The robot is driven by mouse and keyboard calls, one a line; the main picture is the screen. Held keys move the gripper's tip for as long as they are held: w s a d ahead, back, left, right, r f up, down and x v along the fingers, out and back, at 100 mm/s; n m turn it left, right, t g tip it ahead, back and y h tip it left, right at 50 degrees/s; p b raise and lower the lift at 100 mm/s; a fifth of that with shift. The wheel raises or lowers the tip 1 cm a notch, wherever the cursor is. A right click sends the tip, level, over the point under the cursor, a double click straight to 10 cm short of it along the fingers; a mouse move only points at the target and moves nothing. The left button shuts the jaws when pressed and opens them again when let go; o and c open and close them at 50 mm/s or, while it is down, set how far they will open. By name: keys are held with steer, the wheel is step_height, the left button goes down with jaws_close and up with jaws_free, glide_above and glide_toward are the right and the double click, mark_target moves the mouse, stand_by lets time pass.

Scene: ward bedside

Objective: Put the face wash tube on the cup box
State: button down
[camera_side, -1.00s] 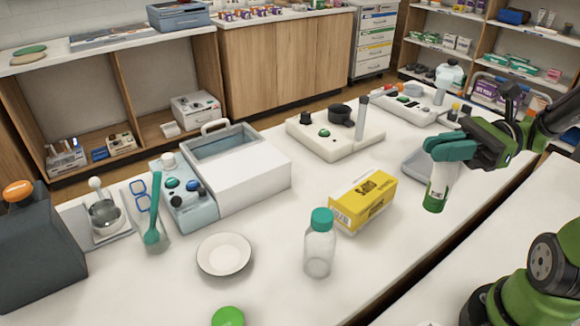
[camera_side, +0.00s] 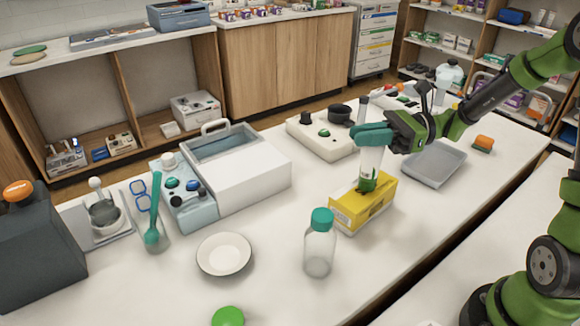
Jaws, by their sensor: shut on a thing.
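The face wash tube (camera_side: 369,168) is white with a green lower end. It is upright in my gripper (camera_side: 371,137), whose teal fingers are shut on its top. The cup box (camera_side: 349,213) is yellow and lies on the white table. The green end of the tube is over the top of the cup box and hides part of it. I cannot tell whether the tube touches the box or hangs just above it.
A clear bottle with a teal cap (camera_side: 319,245) stands close in front of the box. A white plate (camera_side: 224,255) lies to the left. A grey tray (camera_side: 434,163) is to the right, and a white device (camera_side: 325,136) is behind. Bare table lies right of the bottle.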

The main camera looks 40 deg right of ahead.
steer(key=shift+f, duration=0.2)
steer(key=c, duration=1.1)
jaws_free()
steer(key=shift+c, duration=0.2)
steer(key=shift+d+r, duration=0.1)
steer(key=shift+d, duration=0.1)
steer(key=v, duration=1.1)
steer(key=shift+s+d, duration=0.2)
steer(key=shift+d, duration=0.1)
